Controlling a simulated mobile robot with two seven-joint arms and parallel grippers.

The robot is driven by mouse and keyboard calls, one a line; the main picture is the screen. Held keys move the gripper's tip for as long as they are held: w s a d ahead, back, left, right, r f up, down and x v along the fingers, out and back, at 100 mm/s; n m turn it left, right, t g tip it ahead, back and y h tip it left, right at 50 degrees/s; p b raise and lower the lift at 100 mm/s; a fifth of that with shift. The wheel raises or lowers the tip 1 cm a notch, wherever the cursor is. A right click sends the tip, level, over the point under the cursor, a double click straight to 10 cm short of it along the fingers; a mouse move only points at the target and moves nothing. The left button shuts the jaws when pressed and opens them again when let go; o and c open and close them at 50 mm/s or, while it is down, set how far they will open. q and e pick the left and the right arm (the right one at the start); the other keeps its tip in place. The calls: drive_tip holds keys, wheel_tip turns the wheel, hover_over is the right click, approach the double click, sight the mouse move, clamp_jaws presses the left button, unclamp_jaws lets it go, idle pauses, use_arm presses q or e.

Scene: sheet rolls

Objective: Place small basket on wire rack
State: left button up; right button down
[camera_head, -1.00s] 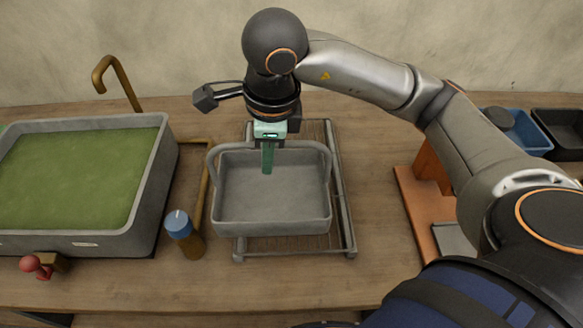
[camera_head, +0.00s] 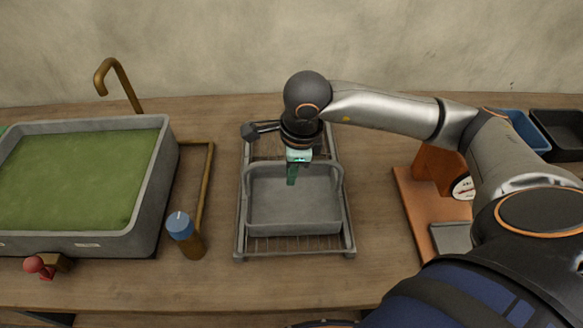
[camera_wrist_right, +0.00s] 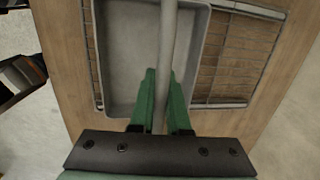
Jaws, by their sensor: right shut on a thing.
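The small grey basket (camera_head: 295,216) is over the wire rack (camera_head: 290,245) in the head view, inside the rack's side rails. It looks level, and wires show in front of it and behind it. I cannot tell whether its bottom touches the wires. My right gripper (camera_head: 292,178) is shut on the basket's handle from above. In the right wrist view, the green fingers (camera_wrist_right: 163,85) stand on both sides of the handle bar. More bare wires of the rack (camera_wrist_right: 240,60) show to the right of the basket there. My left gripper is not in view.
A grey basin (camera_head: 150,205) of green liquid stands at the left, with a brass tap (camera_head: 115,75) behind. An orange-brown stand (camera_head: 412,205) is to the right, with blue and black trays (camera_head: 560,130) at the back right.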

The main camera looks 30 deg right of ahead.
drive_tip(key=c, duration=1.4)
unclamp_jaws()
drive_tip(key=shift+f, duration=0.15)
drive_tip(key=o, duration=0.5)
wheel_tip(320, 180, up, 12)
drive_tip(key=s, duration=0.2)
